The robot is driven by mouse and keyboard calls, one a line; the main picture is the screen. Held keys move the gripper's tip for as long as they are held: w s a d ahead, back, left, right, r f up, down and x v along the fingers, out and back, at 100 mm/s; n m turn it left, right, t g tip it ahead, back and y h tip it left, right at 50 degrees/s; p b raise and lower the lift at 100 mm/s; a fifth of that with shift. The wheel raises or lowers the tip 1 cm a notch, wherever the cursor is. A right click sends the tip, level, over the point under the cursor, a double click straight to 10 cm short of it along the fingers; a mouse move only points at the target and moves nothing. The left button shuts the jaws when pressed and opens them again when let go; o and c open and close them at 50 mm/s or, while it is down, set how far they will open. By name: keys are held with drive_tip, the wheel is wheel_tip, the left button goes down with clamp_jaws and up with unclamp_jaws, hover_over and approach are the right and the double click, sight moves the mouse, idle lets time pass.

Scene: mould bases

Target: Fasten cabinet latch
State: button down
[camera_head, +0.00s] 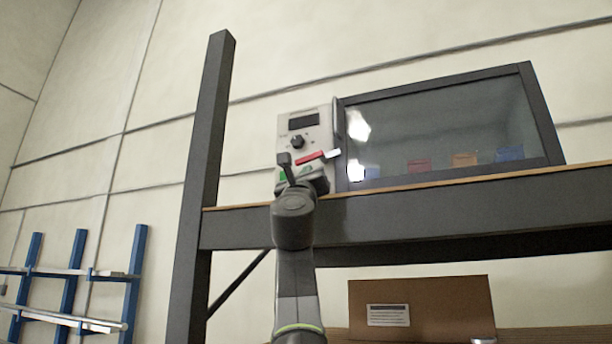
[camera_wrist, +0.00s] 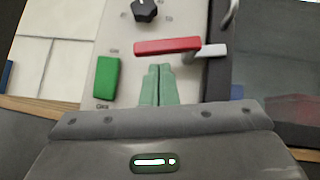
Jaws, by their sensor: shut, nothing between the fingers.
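The cabinet has a pale control panel (camera_head: 318,128) and a dark-framed glass door (camera_head: 450,80), which looks closed. The latch is a red bar (camera_head: 310,158) with a pale end piece (camera_head: 333,153) beside the door's left edge. In the wrist view the red bar (camera_wrist: 167,47) lies nearly level, its pale end (camera_wrist: 212,51) at the right. My gripper (camera_wrist: 158,68) is shut and empty, its green fingertips just below the red bar. Whether they touch it I cannot tell. In the head view my wrist hides the panel's lower part and the fingertips are not clear.
A black knob (camera_wrist: 145,10) sits above the latch and a green button (camera_wrist: 107,77) to its left. A vertical handle (camera_head: 338,118) stands at the door's left edge. The cabinet rests on a shelf with a dark beam (camera_head: 430,213) and a dark post (camera_head: 205,150) at left.

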drive_tip(key=w+d+f+b+v, duration=0.1)
drive_tip(key=b+v, duration=0.9)
drive_tip(key=v, duration=0.2)
drive_tip(key=shift+f, duration=0.4)
drive_tip(key=shift+r, duration=0.1)
drive_tip(key=p+x, duration=0.8)
drive_tip(key=x, duration=0.2)
drive_tip(key=shift+a+r+p, duration=0.2)
drive_tip(key=shift+r+p, duration=0.1)
drive_tip(key=shift+r, duration=0.2)
drive_tip(key=shift+w, duration=0.1)
